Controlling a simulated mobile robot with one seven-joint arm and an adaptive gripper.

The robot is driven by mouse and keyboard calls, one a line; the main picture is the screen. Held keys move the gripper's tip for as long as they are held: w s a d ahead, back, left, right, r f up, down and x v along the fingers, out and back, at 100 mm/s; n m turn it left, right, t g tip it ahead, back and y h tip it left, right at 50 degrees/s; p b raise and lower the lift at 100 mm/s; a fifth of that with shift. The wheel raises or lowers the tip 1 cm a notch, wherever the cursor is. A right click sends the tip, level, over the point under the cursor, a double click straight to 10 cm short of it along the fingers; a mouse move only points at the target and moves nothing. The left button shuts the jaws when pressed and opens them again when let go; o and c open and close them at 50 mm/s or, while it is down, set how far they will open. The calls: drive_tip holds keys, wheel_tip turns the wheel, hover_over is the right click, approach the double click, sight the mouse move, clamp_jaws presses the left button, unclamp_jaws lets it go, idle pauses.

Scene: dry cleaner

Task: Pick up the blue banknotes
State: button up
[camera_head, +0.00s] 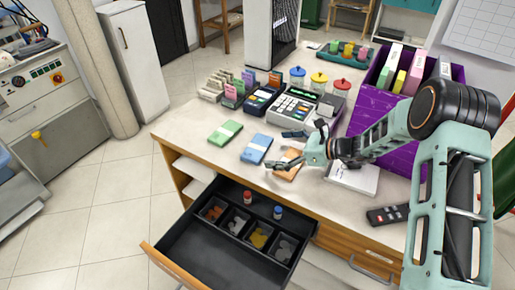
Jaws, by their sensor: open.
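The blue banknotes (256,149) lie flat as a banded stack on the pale counter (190,128), near its front edge. A green banded stack (225,132) lies to their left. An orange stack (291,171) lies to their right, partly hidden under my gripper. My gripper (278,150) reaches in from the right, open and empty, with its fingers pointing left toward the blue banknotes. The fingers look just right of the blue stack; how high they are above the counter is hard to tell.
An open black drawer (190,258) with several small trays sticks out below the counter front. A card terminal (262,99), a cash register (293,106) and lidded jars (318,80) stand behind the notes. A purple crate (368,112) and a remote (388,214) are at the right.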

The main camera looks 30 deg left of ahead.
sight(264, 148)
drive_tip(key=shift+x, duration=1.5)
drive_tip(key=shift+c, duration=0.6)
drive_tip(key=c, duration=0.8)
drive_tip(key=shift+o, duration=0.2)
drive_tip(key=shift+r, duration=0.2)
